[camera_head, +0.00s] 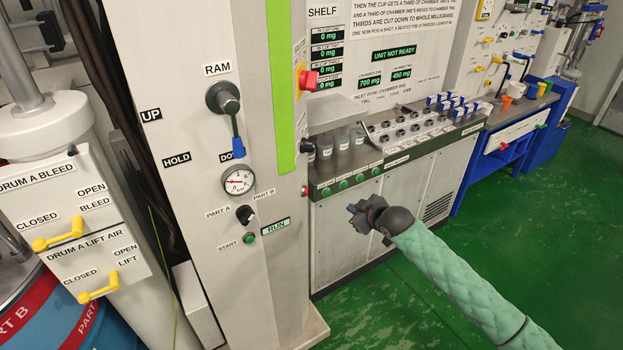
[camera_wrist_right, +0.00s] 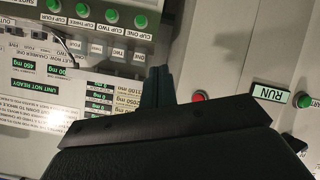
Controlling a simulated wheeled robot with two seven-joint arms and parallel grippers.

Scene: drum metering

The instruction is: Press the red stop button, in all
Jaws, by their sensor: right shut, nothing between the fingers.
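A red mushroom button (camera_head: 308,80) on a yellow-marked mount stands out from the right side of the grey column (camera_head: 215,140). A smaller red button (camera_head: 305,190) sits lower on the same side. The right wrist view shows one red button (camera_wrist_right: 199,96) close to the right of the fingers; I cannot tell for certain which of the two it is. My right gripper (camera_head: 354,213) is shut and empty, in front of the white cabinet, right of and below the smaller red button, apart from it. Its dark fingers (camera_wrist_right: 158,86) show in the wrist view. My left gripper is not in view.
The column's front carries the RAM lever (camera_head: 228,105), a gauge (camera_head: 238,181), a PART A/B knob (camera_head: 245,214) and a green START button (camera_head: 249,238). A bench shelf (camera_head: 400,150) with green cup buttons lies behind my gripper. Green floor (camera_head: 400,305) is clear at the right.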

